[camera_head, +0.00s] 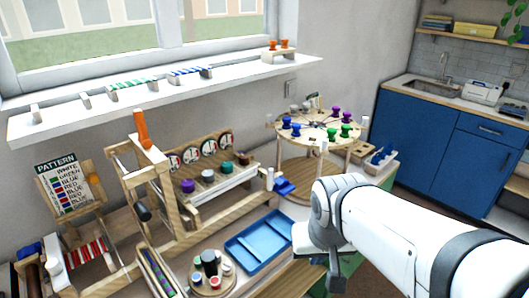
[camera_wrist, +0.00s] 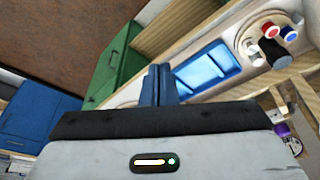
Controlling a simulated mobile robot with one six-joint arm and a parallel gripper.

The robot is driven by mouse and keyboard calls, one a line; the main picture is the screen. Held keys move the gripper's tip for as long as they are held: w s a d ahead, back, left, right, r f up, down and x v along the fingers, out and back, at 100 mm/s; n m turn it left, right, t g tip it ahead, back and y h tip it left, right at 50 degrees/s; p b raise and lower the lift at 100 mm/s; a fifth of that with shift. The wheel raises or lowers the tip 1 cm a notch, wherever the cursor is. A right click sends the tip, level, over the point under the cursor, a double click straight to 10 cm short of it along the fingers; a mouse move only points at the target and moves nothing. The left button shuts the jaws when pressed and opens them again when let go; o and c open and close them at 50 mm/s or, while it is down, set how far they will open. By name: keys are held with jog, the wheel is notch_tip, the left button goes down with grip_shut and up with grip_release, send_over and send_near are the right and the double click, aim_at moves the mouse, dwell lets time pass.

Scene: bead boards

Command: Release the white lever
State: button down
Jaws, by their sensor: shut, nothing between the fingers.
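My gripper (camera_wrist: 158,84) shows in the wrist view with its two dark fingers together, nothing between them. It points toward the bench with the blue tray (camera_wrist: 206,70). In the head view my pale arm covers the lower right, and the fingers cannot be made out. No part is clearly marked as the white lever. A white upright piece (camera_head: 55,268) stands by the red-and-white bead rack at the lower left, and a small white post (camera_head: 270,178) stands near the middle. I cannot tell which is the lever. My gripper is apart from both.
The blue tray (camera_head: 258,240) lies on the bench beside a round board of coloured pots (camera_head: 212,284). A wooden carousel (camera_head: 316,130) with coloured knobs stands behind my arm. A wooden frame with an orange handle (camera_head: 141,128) rises at left. Blue cabinets (camera_head: 430,140) are at right.

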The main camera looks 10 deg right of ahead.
aim_at(270, 179)
jog(key=w+d+f+m+t+y, duration=0.1)
jog(key=w+m+t, duration=0.3)
jog(key=w, duration=0.5)
jog(key=w+d+f+m+t+y+b, duration=0.1)
jog(key=w+d+f+m+t+y, duration=0.1)
jog(key=w+m+t, duration=0.3)
jog(key=w+d+f+m+t+y+b, duration=0.1)
jog(key=w+m+t, duration=0.4)
jog(key=w, duration=0.8)
jog(key=shift+w+d+f+y, duration=0.3)
jog(key=shift+f+y, duration=0.2)
jog(key=shift+y, duration=0.3)
jog(key=shift+a, duration=0.1)
jog(key=p+x, duration=0.1)
jog(key=x, duration=0.9)
jog(key=shift+w+p, duration=0.1)
jog(key=shift+p, duration=0.25)
jog(key=s+a, duration=0.2)
jog(key=shift+s+a+r+p, duration=0.1)
jog(key=shift+s+a+p, duration=0.05)
jog(key=shift+a+p, duration=0.2)
jog(key=shift+s+a, duration=0.15)
jog(key=shift+a, duration=0.1)
